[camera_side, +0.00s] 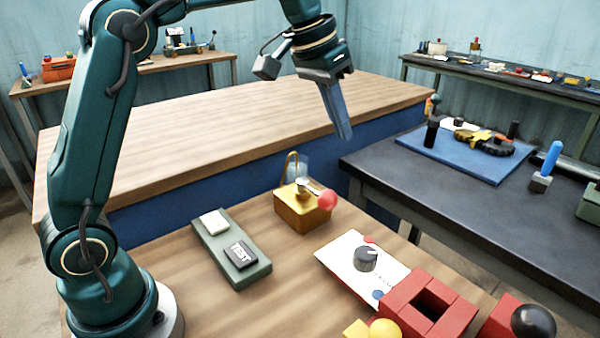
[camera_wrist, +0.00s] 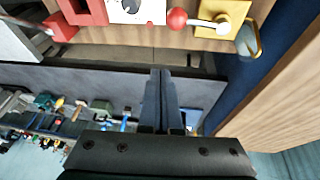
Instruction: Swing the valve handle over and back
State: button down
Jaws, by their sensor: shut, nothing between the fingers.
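The brass valve block (camera_side: 300,209) stands on the wooden bench, with a looped bail at its back. Its handle is a short pale lever ending in a red ball (camera_side: 327,200), which points to the right in the side view. In the wrist view the valve block (camera_wrist: 228,14) is at the top right, and the red ball (camera_wrist: 177,19) is on its left. My gripper (camera_side: 344,134) hangs above and beyond the valve, apart from it. Its fingers (camera_wrist: 163,75) are together and empty.
A green box with a TEST button (camera_side: 240,255) is left of the valve. A white dial plate (camera_side: 340,262) and red blocks (camera_side: 425,305) are to its right. A dark table (camera_side: 465,215) with a blue mat (camera_side: 425,153) stands beyond a gap. A raised wooden counter (camera_side: 200,115) is behind.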

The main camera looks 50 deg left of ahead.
aim_at(318, 192)
notch_tip(318, 192, down, 13)
jog(key=w+m, duration=0.1)
jog(key=m, duration=0.2)
jog(key=shift+w+m+g, duration=0.3)
dwell(0.5)
jog(key=shift+f, duration=0.1)
jog(key=shift+s, duration=0.15)
